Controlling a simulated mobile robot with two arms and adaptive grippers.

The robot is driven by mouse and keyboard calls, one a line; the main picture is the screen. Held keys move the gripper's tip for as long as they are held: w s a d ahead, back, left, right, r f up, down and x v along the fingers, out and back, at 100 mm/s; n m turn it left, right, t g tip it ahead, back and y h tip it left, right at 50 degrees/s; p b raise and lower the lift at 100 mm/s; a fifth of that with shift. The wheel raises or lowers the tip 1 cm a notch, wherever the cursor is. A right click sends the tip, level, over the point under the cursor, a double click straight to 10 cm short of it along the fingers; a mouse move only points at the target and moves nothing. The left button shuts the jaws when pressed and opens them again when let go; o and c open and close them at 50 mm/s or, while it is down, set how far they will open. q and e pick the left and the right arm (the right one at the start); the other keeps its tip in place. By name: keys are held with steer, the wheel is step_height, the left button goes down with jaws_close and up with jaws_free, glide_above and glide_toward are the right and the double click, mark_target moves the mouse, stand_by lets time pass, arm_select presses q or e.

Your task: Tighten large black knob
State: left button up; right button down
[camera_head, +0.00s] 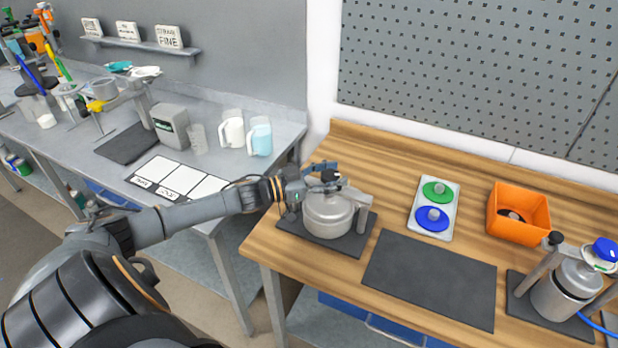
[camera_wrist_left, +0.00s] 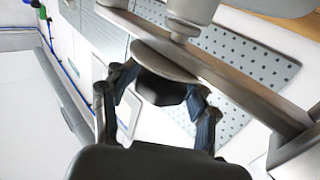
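A metal drum agitator (camera_head: 327,216) stands on a dark mat at the left of the wooden bench. Its large black knob (camera_wrist_left: 162,90) shows in the left wrist view under a round metal plate; in the head view the gripper partly hides it. My left gripper (camera_head: 325,172) is at the top of this agitator. In the left wrist view, its two fingers (camera_wrist_left: 163,84) are on either side of the knob, with the tips close to it. I cannot tell whether they press on it. My right gripper is not in view.
A tray (camera_head: 413,232) with a green and a blue disc, an orange bin (camera_head: 518,222) and an empty dark mat (camera_head: 430,280) are to the right. A second agitator (camera_head: 565,290) stands at the far right. A grey bench (camera_head: 285,133) is on the left.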

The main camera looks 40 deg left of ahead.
arm_select(q)
steer(key=v, duration=0.9)
